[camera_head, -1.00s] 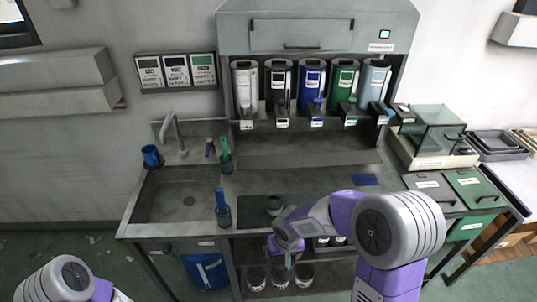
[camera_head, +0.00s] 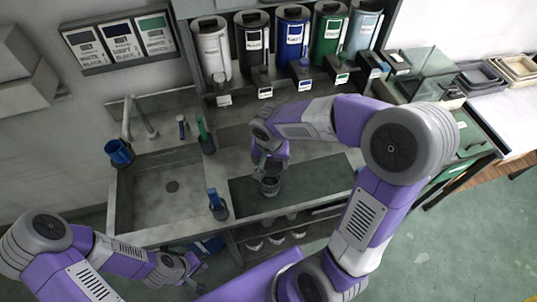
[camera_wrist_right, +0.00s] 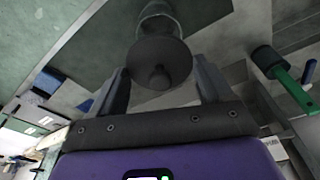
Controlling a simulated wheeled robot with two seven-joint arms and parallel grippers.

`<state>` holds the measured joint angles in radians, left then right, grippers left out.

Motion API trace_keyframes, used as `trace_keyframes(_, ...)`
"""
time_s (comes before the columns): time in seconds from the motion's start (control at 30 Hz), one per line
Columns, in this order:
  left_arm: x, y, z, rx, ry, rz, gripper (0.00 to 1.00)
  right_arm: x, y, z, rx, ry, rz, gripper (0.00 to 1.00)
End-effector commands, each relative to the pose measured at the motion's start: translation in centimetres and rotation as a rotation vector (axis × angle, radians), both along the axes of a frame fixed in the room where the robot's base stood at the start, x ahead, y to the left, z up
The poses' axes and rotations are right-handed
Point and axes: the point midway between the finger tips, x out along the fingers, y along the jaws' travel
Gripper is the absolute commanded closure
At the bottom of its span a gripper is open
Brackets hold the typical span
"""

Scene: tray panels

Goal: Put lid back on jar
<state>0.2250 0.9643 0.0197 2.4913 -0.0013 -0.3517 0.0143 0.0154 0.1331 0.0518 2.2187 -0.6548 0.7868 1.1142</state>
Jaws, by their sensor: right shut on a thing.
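The dark round lid (camera_wrist_right: 160,60) with a knob shows between the fingers of my right gripper (camera_wrist_right: 162,78) in the wrist view. That gripper is shut on the lid. The glass jar (camera_wrist_right: 158,18) is just beyond the lid and lines up with it. Whether lid and jar touch is hard to tell. In the head view, the jar (camera_head: 270,187) stands on the dark counter mat, right under my right gripper (camera_head: 268,170), which hides the lid. My left gripper (camera_head: 188,268) is low at the front left, away from the jar, too small to read.
The sink (camera_head: 165,185) lies left of the mat (camera_head: 315,183). A blue-handled brush in a holder (camera_head: 216,205) stands between them at the front edge. Several labelled canisters (camera_head: 290,35) line the back. More jars (camera_head: 275,240) sit on the shelf below. The mat's right part is clear.

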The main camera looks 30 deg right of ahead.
Motion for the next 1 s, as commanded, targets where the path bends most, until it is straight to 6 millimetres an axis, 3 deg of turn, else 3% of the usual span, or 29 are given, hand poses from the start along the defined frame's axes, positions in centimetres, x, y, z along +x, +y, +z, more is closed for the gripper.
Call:
trace_keyframes(0.5, 0.0, 0.0, -4.0, 0.000, -0.001, 0.000, 1.00, 0.0, 0.0, -5.0, 0.001, 0.000, 0.000, 0.50)
trace_keyframes(1.0, 0.0, 0.0, -4.4, 0.000, -0.001, 0.000, 1.00, 0.0, 0.0, -5.4, 0.001, 0.000, 0.001, 0.50)
